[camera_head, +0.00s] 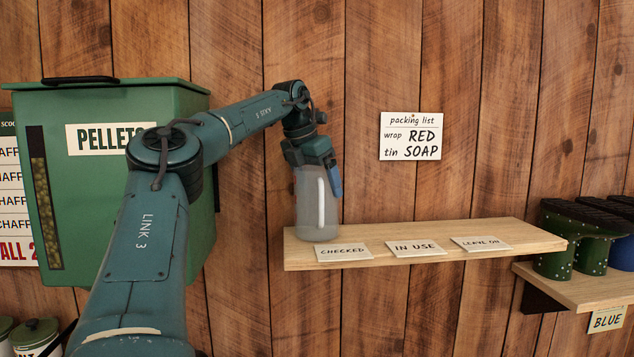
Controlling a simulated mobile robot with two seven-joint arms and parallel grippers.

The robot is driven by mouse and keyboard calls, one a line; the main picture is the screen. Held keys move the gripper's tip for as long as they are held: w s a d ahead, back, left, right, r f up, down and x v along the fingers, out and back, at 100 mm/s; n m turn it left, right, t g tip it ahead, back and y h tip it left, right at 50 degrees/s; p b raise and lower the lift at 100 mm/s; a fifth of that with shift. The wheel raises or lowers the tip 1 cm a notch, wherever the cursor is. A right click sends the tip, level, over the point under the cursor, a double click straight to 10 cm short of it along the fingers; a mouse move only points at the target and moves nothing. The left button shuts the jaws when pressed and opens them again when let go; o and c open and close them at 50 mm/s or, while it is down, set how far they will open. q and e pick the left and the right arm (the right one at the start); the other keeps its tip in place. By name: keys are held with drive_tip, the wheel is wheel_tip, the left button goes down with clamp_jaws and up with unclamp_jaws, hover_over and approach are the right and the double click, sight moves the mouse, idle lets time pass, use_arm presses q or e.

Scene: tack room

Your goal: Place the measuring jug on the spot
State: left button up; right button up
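A translucent grey measuring jug (309,210) with a pale handle stands upright at the left end of the wooden shelf (480,232), behind the "CHECKED" card (343,251). I cannot tell whether its base touches the shelf. My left gripper (325,177) points down at the top of the jug. One blue finger shows against the jug's upper right side; the other finger is hidden, so its grip is unclear. No marked spot is plain to see apart from the cards. My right gripper is out of view.
"IN USE" (416,248) and "LEAVE ON" (481,244) cards sit along the shelf's front edge, with bare board behind them. A green pellets bin (95,225) hangs at left.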

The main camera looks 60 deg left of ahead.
use_arm(q)
drive_tip(key=shift+f, duration=0.15)
drive_tip(key=o, duration=1.1)
